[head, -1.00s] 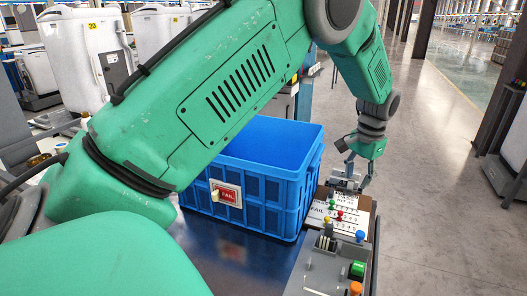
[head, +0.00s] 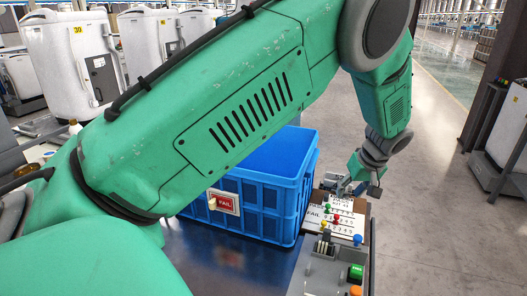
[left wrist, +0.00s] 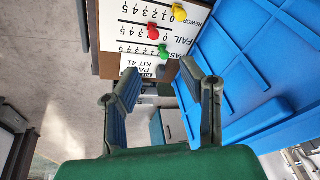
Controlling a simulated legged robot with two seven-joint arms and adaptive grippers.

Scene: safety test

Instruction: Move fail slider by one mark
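The marked board (head: 322,218) lies beside the blue bin, with rows labelled PASS, FAIL and REWORK; it also shows upside down in the left wrist view (left wrist: 130,62). The red slider knob (head: 337,218) is on the FAIL row and appears in the left wrist view (left wrist: 153,33) near the label end; its exact mark is unclear. A green knob (left wrist: 165,61) and a yellow knob (left wrist: 179,12) sit on the neighbouring rows. My left gripper (left wrist: 160,75) is open and empty, at the board's far end, apart from the red knob. My right gripper is not in view.
A blue bin (head: 262,205) with a red FAIL label (head: 224,202) stands directly left of the board. A grey control box (head: 325,268) with green, orange and blue parts is nearer. Open floor lies to the right.

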